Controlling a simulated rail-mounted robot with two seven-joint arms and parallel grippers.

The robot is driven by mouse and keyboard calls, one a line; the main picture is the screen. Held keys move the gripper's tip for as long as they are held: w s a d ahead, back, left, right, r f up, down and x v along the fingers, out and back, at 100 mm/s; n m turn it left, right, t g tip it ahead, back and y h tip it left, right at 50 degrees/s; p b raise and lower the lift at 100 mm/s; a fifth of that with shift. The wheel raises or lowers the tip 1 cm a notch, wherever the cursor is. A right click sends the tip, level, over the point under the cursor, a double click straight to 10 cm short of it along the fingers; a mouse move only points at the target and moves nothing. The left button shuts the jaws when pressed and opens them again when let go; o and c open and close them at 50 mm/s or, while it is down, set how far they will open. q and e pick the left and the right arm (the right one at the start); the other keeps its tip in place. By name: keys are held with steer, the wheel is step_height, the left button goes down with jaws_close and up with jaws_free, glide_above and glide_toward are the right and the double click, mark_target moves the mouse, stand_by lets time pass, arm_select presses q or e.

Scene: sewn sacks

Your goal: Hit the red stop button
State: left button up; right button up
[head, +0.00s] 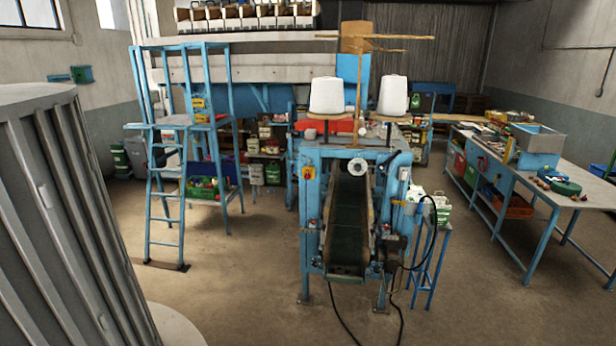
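The blue sack-sewing machine (309,255) stands in the middle of the head view, with a dark sloping conveyor belt (350,220) facing me. A small red-orange button-like part (312,223) sits low on its left front post. Neither of my grippers is in view, and nothing touches these parts.
Black cables hang at the machine's right, beside a small blue stand (428,265). A blue ladder platform (165,200) stands left, a long workbench (590,196) right. Floor in front is mostly clear. I cannot tell whether the grey ribbed form at left is mine.

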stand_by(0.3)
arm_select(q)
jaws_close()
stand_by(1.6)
